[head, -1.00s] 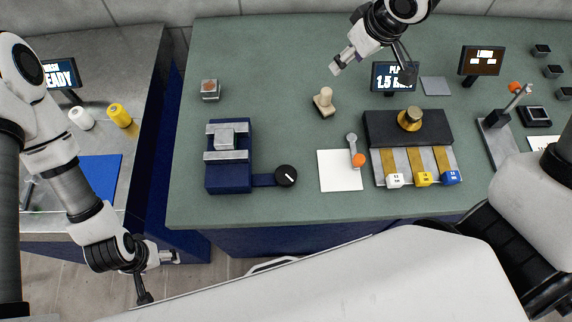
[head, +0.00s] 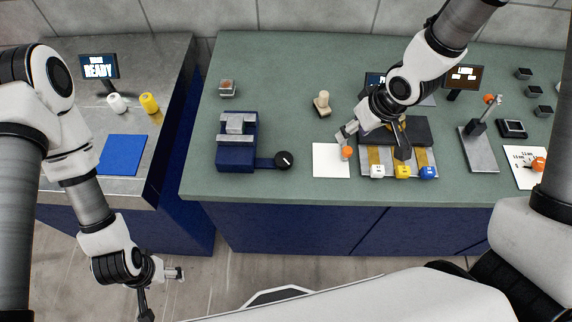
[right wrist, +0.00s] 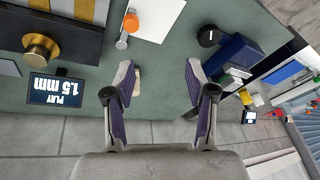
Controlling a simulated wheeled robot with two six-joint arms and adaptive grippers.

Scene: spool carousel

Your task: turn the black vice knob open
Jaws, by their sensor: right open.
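The black vice knob (head: 284,160) sits at the right end of a blue arm on the blue vice (head: 237,152), with a white pointer mark on its top. In the right wrist view the knob (right wrist: 208,37) shows beyond the right finger, near the vice (right wrist: 238,55). My right gripper (head: 374,143) is open and empty, above the bench to the right of the knob and apart from it. Its spread fingers also show in the right wrist view (right wrist: 160,88). My left gripper (head: 161,290) is open and empty, low over the floor at the left.
A white sheet (head: 325,160) with an orange-knobbed lever lies between knob and right gripper. A dark block with coloured tabs (head: 418,131) lies under the right gripper. A beige stamp-like piece (head: 322,104) stands behind the sheet. The green bench (head: 290,190) is clear before the knob.

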